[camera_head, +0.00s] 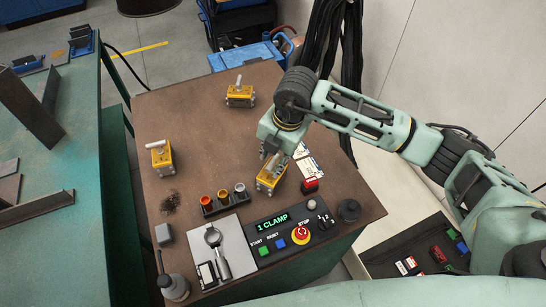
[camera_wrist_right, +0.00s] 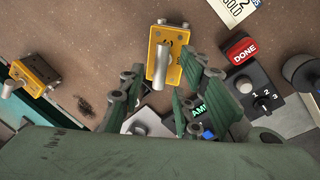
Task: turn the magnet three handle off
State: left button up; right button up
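Three yellow magnet blocks with silver handles show in the head view: one at the back (camera_head: 240,96), one at the left (camera_head: 160,160) and one near the control panel (camera_head: 271,182). I cannot read which is magnet three. My right gripper (camera_head: 270,151) is over the magnet near the panel and partly covers it. In the right wrist view that magnet (camera_wrist_right: 162,68) shows its handle pointing toward the gripper. My right gripper (camera_wrist_right: 163,90) is open, its fingers apart to either side of the handle; whether they touch it is unclear. My left gripper is out of view.
The control panel (camera_head: 284,232) has a lit "1 CLAMP" display, buttons and a red stop. A red DONE button (camera_wrist_right: 241,48) is close beside the magnet. A rack of coloured cups (camera_head: 224,200) and a grey plate (camera_head: 228,246) are nearby. The brown table's middle is clear.

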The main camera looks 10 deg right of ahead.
notch_tip(320, 180, up, 11)
jog(key=s+d, duration=0.1)
jog(key=shift+s+d, duration=0.2)
jog(key=shift+d, duration=0.1)
jog(key=shift+f, duration=0.15)
